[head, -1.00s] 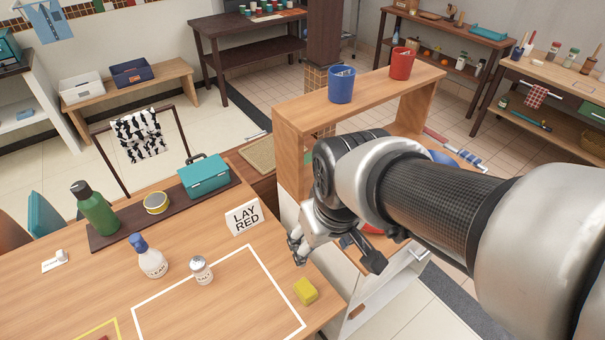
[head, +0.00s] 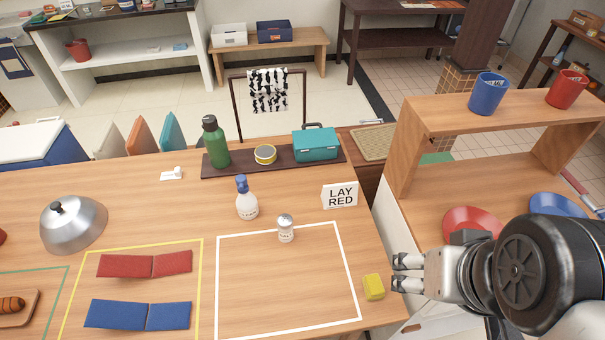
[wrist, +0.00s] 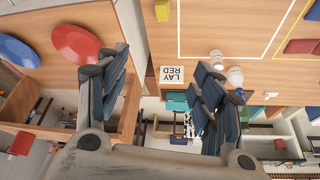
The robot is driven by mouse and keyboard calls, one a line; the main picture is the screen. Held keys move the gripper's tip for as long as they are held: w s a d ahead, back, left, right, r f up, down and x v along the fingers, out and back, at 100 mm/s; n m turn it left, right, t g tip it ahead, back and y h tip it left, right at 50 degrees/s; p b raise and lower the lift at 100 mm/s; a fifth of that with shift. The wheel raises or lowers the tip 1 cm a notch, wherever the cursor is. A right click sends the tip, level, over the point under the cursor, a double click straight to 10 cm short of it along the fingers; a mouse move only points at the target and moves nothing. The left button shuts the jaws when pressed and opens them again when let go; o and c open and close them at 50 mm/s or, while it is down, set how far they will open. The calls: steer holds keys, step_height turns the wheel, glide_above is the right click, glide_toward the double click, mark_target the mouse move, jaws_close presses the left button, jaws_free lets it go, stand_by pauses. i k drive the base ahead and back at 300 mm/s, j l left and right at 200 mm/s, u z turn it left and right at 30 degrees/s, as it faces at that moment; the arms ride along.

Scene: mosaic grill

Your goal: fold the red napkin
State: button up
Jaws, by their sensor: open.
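The red napkin (head: 145,264) lies flat and spread out, with a crease across it, inside the yellow outline on the table. A blue napkin (head: 138,315) lies in front of it in the same outline. My gripper (head: 396,272) is at the right edge of the table, beside the yellow sponge (head: 374,287) and far to the right of the napkins. In the wrist view its fingers (wrist: 158,95) are spread apart with nothing between them. A sign reading "LAY RED" (head: 340,195) stands at the table's back right.
A white outline (head: 290,325) marks a mostly bare area; a salt shaker (head: 286,230) stands at its back edge, with a white bottle (head: 246,200) behind. A metal dome (head: 73,224) stands left. A red plate (head: 470,224) and cups sit on the right shelf unit.

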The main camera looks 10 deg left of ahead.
mark_target(110, 266)
steer(key=u, duration=2.25)
steer(key=i+j+z, duration=0.3)
steer(key=j, duration=0.35)
steer(key=i+j+z, duration=0.2)
steer(key=j, duration=0.2)
steer(key=i+j+z, duration=0.15)
steer(key=j, duration=0.25)
steer(key=i+j, duration=0.3)
steer(key=j, duration=0.15)
steer(key=i+j, duration=0.25)
steer(key=j, duration=0.2)
steer(key=i+j, duration=0.3)
steer(key=j, duration=0.15)
steer(key=u, duration=0.05)
